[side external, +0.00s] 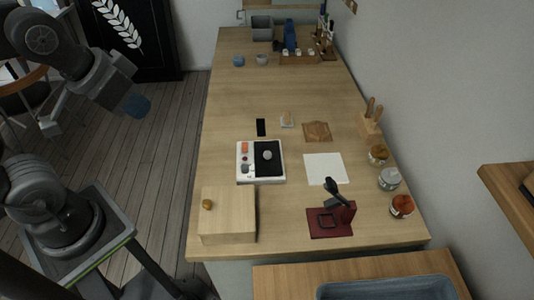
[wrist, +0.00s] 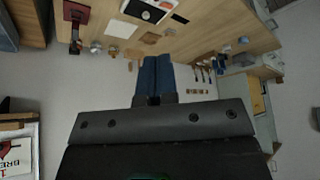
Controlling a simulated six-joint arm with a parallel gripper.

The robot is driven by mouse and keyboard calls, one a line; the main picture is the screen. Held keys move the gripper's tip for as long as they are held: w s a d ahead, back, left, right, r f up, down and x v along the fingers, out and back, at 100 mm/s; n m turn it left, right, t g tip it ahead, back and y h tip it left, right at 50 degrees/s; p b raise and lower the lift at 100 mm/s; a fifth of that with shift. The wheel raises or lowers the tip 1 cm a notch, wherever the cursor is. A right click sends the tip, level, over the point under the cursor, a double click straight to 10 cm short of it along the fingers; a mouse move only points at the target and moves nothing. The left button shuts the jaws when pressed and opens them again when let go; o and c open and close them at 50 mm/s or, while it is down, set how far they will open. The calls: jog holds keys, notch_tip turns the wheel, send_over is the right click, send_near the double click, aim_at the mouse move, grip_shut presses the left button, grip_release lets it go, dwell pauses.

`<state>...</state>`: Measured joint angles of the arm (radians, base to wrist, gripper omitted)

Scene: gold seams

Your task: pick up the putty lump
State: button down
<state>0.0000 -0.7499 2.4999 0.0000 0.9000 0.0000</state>
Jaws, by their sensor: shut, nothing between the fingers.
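A small pale grey round lump (side external: 267,155), which looks like the putty lump, sits on the black pad of a white tray (side external: 246,181) on the wooden table. In the wrist view the tray (wrist: 138,14) is at the top edge, upside down, with a small light lump (wrist: 147,15) on its dark part. My gripper (side external: 138,106) is raised at the upper left, over the floor and well left of the table. In the wrist view its blue fingers (wrist: 155,76) are together, with nothing between them.
A wooden box (side external: 228,214) with a small amber knob is on the table's near left. A red stand (side external: 330,222), a white sheet (side external: 324,169) and several jars (side external: 389,179) are to the right. Pots and tools stand at the far end. The table's middle is mostly clear.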

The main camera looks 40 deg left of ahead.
jog(key=c, duration=1.8)
grip_release()
jog(key=shift+c, duration=0.2)
jog(key=o, duration=1)
jog(key=shift+c, duration=0.2)
jog(key=n+g, duration=0.6)
jog(key=n, duration=1.2)
send_over(268, 153)
notch_tip(268, 153, down, 14)
jog(key=r, duration=0.1)
notch_tip(268, 153, down, 14)
jog(key=shift+r, duration=0.1)
